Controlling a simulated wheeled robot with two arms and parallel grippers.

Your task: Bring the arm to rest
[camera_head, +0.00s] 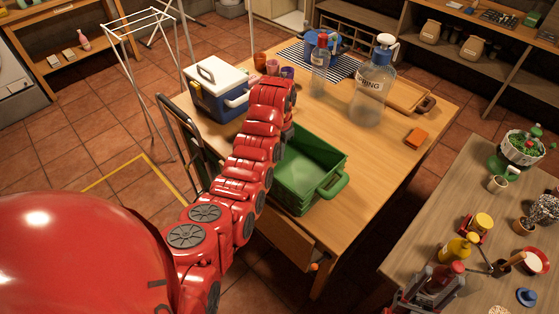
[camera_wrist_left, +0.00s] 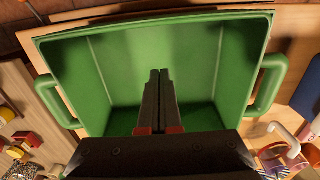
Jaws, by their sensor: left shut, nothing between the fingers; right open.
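My red left arm reaches from the lower left over the table to the green crate (camera_head: 338,165). My left gripper (camera_wrist_left: 159,76) is shut and empty, its two dark fingers together over the open crate. In the left wrist view the crate (camera_wrist_left: 261,92) spreads around the fingers, with a handle on each side, and the part I see inside is empty. In the head view the arm hides the left fingers and the crate's left part. My right gripper (camera_head: 426,287) is open at the lower right, by the side table's front edge.
On the wooden table (camera_head: 385,160) stand a blue-white cooler (camera_head: 205,100), a large clear bottle (camera_head: 372,92), cups, a wooden tray and an orange block (camera_head: 416,137). Bottles, pots and a bowl crowd the right side table (camera_head: 420,232). A drying rack (camera_head: 148,110) stands at left.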

